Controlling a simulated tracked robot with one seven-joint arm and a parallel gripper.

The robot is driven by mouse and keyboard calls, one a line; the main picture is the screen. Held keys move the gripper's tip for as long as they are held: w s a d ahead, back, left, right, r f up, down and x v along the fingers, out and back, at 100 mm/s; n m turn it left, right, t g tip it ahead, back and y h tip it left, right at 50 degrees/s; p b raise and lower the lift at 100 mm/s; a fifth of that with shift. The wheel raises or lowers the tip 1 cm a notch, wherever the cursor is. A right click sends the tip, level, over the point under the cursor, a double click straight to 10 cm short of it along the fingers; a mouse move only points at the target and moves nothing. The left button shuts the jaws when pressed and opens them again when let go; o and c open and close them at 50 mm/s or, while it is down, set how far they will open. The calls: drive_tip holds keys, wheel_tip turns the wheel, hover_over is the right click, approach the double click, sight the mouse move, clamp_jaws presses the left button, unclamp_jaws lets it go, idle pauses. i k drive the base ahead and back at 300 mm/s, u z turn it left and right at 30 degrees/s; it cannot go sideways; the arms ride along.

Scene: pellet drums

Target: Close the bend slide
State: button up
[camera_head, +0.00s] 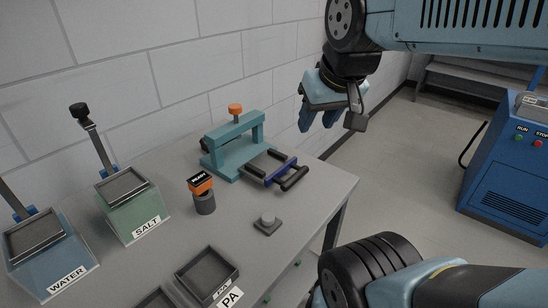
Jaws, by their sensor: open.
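The bend slide (264,168) is a dark tray with a blue strip, sticking out of the front right of a teal frame (226,157). A black bar handle (294,179) is at its outer end. The frame has a crossbar with an orange knob (235,109) on top. My gripper (317,124) hangs in the air above and to the right of the frame, apart from the slide and handle. It points downward, and its jaws are open with nothing seen between them. A dark block on the wrist shows beside it.
On the grey table (315,206) stand an orange-topped dark cylinder (204,201), a small button plate (267,226), a green SALT bin (138,216), a blue WATER bin (58,262) and open trays (207,272) in front. A blue machine (515,165) stands beyond the aisle at right.

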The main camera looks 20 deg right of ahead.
sight(266, 169)
drive_tip(key=u, duration=0.75)
drive_tip(key=i, duration=0.1)
drive_tip(key=z, duration=1.6)
drive_tip(key=k, duration=1.8)
drive_tip(key=u, duration=0.75)
drive_tip(key=i, duration=1)
drive_tip(key=z, duration=0.05)
